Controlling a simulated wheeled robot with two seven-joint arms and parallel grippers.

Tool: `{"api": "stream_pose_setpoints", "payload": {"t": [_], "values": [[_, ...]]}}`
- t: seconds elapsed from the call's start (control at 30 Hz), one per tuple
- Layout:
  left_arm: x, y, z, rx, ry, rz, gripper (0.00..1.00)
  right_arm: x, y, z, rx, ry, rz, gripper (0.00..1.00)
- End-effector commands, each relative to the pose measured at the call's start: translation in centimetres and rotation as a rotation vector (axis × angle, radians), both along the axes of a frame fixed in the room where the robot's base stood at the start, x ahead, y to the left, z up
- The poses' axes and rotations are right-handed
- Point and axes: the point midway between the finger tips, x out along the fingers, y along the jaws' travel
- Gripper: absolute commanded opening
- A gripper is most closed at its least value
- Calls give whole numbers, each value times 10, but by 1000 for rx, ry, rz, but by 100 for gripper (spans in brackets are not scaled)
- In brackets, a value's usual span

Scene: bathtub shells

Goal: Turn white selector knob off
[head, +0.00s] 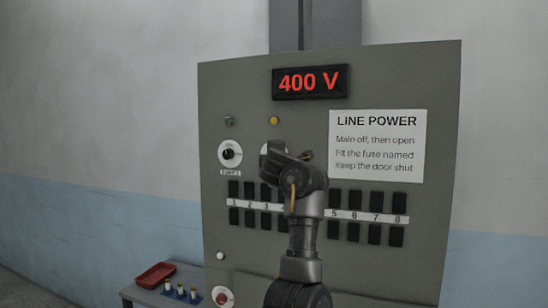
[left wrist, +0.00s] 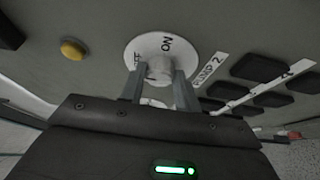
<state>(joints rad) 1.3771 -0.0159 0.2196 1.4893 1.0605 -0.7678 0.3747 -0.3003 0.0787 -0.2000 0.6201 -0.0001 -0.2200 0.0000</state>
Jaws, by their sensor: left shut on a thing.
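The white selector knob (left wrist: 160,68) sits on a round white dial (left wrist: 140,48) marked ON and OFF, next to a label reading PUMP 2 (left wrist: 210,68). In the left wrist view, my left gripper (left wrist: 159,82) is shut on the knob, one finger on each side. The knob's pointer direction cannot be told. In the head view, my left gripper (head: 277,155) and wrist cover the knob and most of its dial (head: 263,149). My right gripper is not in view.
The grey panel (head: 300,255) carries a black knob (head: 229,153) on a white dial at left, an amber lamp (head: 273,120), a dark green lamp (head: 229,120), and rows of black fuse slots (head: 376,234). A display (head: 309,82) reads 400 V. A side shelf holds a red tray (head: 155,275).

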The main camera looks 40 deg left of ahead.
Motion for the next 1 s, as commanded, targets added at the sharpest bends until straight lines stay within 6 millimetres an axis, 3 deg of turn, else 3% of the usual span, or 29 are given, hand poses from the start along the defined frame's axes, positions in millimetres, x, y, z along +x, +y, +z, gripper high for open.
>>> {"api": "stream_pose_setpoints", "payload": {"t": [0.57, 0.6, 0.73, 1.0], "values": [[0, 1, -2, -35, -10, 1, 9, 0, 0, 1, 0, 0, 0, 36], [0, 1, -2, -35, -10, 1, 34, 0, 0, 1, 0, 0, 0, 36], [0, 1, -1, -34, -10, 1, 51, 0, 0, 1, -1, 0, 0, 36], [0, 0, 0, -32, -11, 1, 54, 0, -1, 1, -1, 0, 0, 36]]}}
